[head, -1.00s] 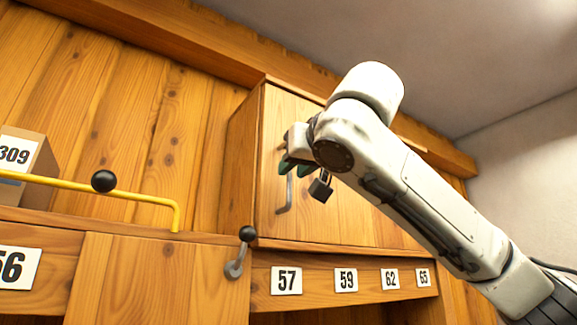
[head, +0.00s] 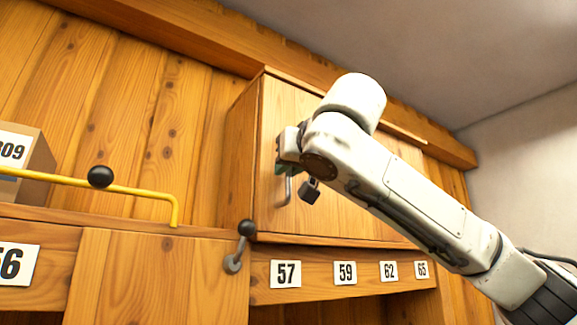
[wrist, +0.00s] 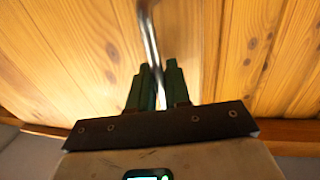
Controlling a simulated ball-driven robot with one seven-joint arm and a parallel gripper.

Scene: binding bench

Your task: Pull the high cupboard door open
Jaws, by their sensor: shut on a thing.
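The high wooden cupboard (head: 243,165) stands above the row of number labels. Its front door (head: 350,218) looks closed against the frame. A grey metal bar handle (head: 288,190) is fixed upright near the door's left edge. My gripper (head: 284,168) is at the upper part of the handle. In the wrist view my green fingers (wrist: 160,84) are shut on the handle (wrist: 150,38), which runs between them. The handle's top in the head view is hidden by my gripper.
A yellow rail (head: 120,189) with a black knob (head: 100,177) runs at left. A black-knobbed lever (head: 240,247) stands below the cupboard's left corner. A labelled box (head: 37,158) sits far left.

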